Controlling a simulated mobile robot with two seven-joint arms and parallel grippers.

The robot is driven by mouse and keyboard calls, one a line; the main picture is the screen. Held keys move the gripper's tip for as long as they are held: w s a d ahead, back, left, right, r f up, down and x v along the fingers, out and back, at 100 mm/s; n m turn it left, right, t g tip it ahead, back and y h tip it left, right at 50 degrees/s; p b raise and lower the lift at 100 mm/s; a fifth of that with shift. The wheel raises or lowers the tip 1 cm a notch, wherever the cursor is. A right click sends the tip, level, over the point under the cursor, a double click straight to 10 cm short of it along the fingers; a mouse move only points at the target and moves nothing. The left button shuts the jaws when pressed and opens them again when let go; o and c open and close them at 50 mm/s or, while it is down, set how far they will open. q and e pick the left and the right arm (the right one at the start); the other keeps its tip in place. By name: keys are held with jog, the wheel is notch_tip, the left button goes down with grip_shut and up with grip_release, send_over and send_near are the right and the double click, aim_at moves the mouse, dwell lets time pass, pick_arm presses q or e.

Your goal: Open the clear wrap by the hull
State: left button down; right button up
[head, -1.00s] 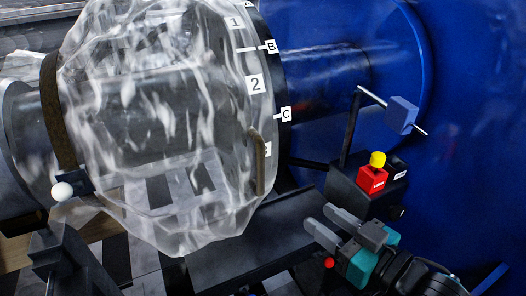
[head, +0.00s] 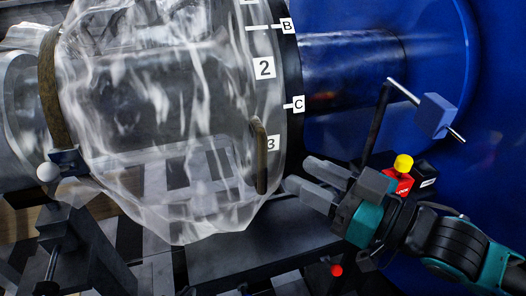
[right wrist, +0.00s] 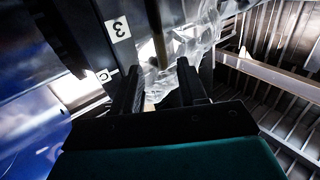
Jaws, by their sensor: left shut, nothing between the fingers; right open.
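The clear wrap (head: 150,120) bulges around the shaft between a brown band (head: 50,90) on its left and a dark ring with labels on its right. A brown bar-like handle (head: 260,157) stands upright at the wrap's right edge, by the label 3 (head: 270,143). My right gripper (head: 302,175) is open and empty, its fingers pointing at the handle from the right, a short way off. In the right wrist view the handle (right wrist: 158,42) and the wrap (right wrist: 190,45) appear beyond the two parted fingers. My left gripper is not in view.
The blue hull (head: 470,60) fills the right side. A red block (head: 397,184) with a yellow knob (head: 403,162) stands close behind my right gripper, below a rod with a blue block (head: 437,115). A white ball (head: 47,172) sits by the brown band, above a dark stand (head: 75,235).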

aim_at(266, 157)
jog(key=x, duration=0.9)
grip_shut()
dwell(0.4)
